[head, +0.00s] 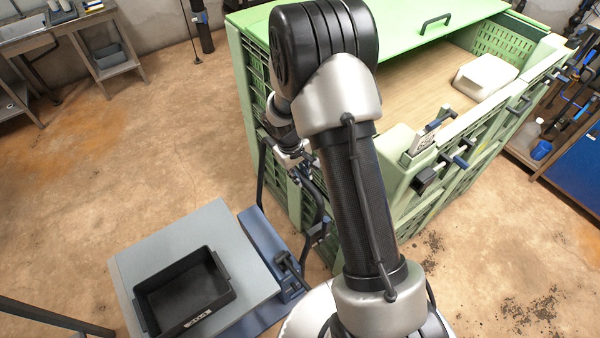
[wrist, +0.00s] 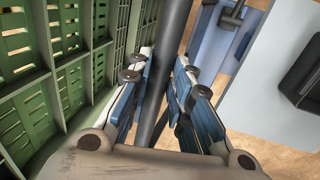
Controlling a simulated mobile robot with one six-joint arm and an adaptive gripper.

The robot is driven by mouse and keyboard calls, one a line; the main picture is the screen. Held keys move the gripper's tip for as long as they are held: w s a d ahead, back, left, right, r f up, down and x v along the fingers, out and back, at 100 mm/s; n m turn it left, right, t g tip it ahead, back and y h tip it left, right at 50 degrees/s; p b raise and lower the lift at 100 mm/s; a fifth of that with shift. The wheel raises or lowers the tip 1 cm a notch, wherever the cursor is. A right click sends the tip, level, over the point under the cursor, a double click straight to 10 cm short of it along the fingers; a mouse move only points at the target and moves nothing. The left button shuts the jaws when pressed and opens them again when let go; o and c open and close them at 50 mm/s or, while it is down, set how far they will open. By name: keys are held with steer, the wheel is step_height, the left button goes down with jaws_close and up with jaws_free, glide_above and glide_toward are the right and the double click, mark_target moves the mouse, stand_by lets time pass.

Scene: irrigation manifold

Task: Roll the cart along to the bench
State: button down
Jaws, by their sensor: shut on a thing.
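The cart (head: 215,235) has a grey flat top, a blue end and an upright dark handle frame (head: 262,170). It stands on the floor at the lower middle of the head view. My gripper (head: 297,160) is at the handle, partly hidden by my arm. In the wrist view my gripper (wrist: 160,85) has its blue-padded fingers on both sides of the dark handle bar (wrist: 174,45), shut on it. A metal bench (head: 85,30) stands at the far upper left, well apart from the cart.
A black tray (head: 182,292) sits on the cart top. A large green slatted crate (head: 250,95) stands close beside the handle, and its slatted wall also fills the left of the wrist view (wrist: 70,75). The brown floor (head: 140,150) between cart and bench looks clear.

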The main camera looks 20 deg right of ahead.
steer(key=shift+a, duration=0.15)
steer(key=s+a+b, duration=0.2)
steer(key=s+a, duration=0.1)
steer(key=a, duration=1.3)
steer(key=s+a+b, duration=0.3)
steer(key=a, duration=1.3)
steer(key=shift+s+a, duration=0.2)
steer(key=c, duration=1.6)
jaws_free()
steer(key=shift+a, duration=0.2)
steer(key=shift+o, duration=0.8)
steer(key=shift+d, duration=0.1)
step_height(320, 180, up, 12)
steer(key=a, duration=0.2)
steer(key=shift+s+a, duration=0.15)
steer(key=shift+s, duration=0.1)
